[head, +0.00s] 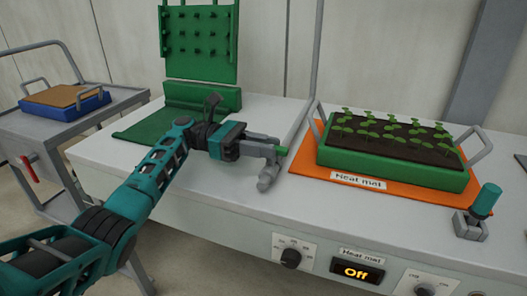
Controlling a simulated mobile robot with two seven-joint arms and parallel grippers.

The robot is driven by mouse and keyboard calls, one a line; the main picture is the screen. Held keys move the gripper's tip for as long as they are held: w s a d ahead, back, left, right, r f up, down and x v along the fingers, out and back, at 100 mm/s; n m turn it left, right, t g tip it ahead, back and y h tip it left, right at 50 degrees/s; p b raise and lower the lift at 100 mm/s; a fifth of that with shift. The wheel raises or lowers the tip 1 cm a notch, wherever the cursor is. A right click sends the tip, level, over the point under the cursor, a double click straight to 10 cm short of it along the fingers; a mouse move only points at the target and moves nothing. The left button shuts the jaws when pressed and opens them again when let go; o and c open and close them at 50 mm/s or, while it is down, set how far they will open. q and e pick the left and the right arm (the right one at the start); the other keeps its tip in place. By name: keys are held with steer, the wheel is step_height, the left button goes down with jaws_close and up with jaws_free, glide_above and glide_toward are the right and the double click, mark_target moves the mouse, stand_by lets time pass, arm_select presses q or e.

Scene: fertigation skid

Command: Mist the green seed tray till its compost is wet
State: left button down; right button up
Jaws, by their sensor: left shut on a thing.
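The green seed tray (390,168) stands on an orange heat mat (309,167) on the right part of the white bench. It holds dark brown compost (400,148) with rows of small seedlings; I cannot tell whether the compost is wet. My left gripper (262,148) is shut on a grey sprayer-like thing (268,178) with a green tip (282,151). The gripper partly hides it. It is left of the tray and apart from it, with the green tip on the tray side. My right gripper is not in view.
A teal cylinder (486,200) stands in a grey fitting (470,226) at the bench's right front. Knobs (291,258) and a display reading Off (357,271) are on the front panel. A green pegged board (199,42) stands behind my arm. A grey cart (72,124) is at left.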

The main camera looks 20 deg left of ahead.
arm_select(q)
steer(key=shift+f+g, duration=0.1)
steer(key=shift+g, duration=0.4)
steer(key=shift+d, duration=0.1)
steer(key=c, duration=1)
jaws_free()
steer(key=shift+c, duration=0.2)
